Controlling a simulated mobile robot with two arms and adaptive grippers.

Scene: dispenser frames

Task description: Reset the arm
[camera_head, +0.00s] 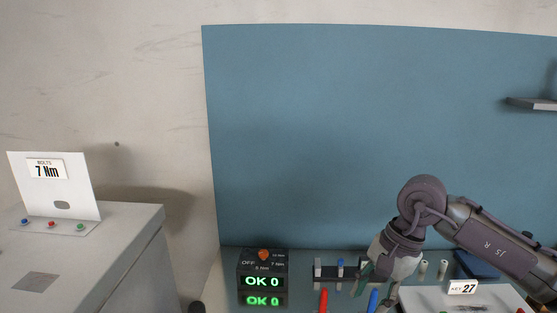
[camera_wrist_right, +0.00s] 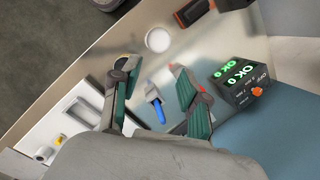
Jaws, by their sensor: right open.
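My right arm (camera_head: 490,235) comes in from the right in the head view. Its gripper (camera_head: 372,284) hangs over the workbench, beside a small dark rack (camera_head: 325,272). In the right wrist view the gripper (camera_wrist_right: 158,88) has its two green-padded fingers spread apart. A blue-handled tool (camera_wrist_right: 158,108) shows between them, apparently on the surface beyond; no finger is clearly touching it. My left gripper is in neither view.
A black control box (camera_head: 263,268) reading "OK 0" stands left of the rack. Red (camera_head: 323,301) and blue (camera_head: 373,301) handles rise at the front. A white tray (camera_head: 415,298) with a "KEY 27" card (camera_head: 463,287) lies right. A grey cabinet (camera_head: 120,250) bears a "7 Nm" sign (camera_head: 46,169).

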